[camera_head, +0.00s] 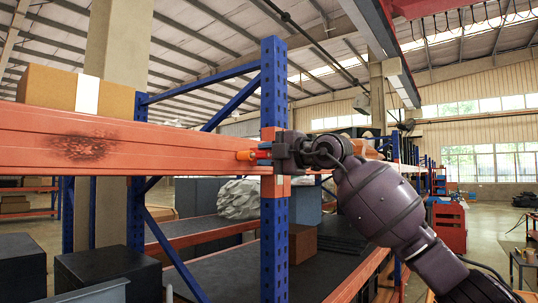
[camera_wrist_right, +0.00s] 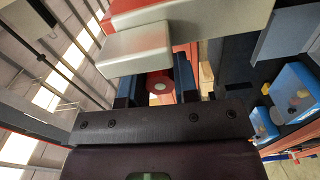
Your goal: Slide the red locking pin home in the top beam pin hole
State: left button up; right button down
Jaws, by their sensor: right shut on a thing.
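The orange top beam (camera_head: 200,152) runs across the left of the head view to a blue upright (camera_head: 274,225). It has a dark scorched patch near its middle. My right gripper (camera_head: 263,153) is at the beam's end beside the upright. It is shut on the red locking pin, whose round end (camera_wrist_right: 160,87) with a pale centre shows between the fingers in the wrist view. In the head view an orange-red piece (camera_head: 247,156) shows at the fingertips, against the beam. The pin hole is hidden, so I cannot tell how far in the pin sits. My left gripper is out of view.
A cardboard box (camera_head: 50,87) stands on top of the beam at left. A grey metal block (camera_wrist_right: 150,48) is close in front of my fingers in the wrist view. A lower shelf (camera_head: 205,233) with dark boxes lies below. Open floor lies at far right.

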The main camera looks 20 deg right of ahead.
jog(key=shift+w+a+p, duration=0.3)
jog(key=shift+w+a, duration=0.15)
jog(key=shift+w, duration=0.05)
jog(key=c, duration=0.8)
grip_release()
jog(key=shift+d, duration=0.1)
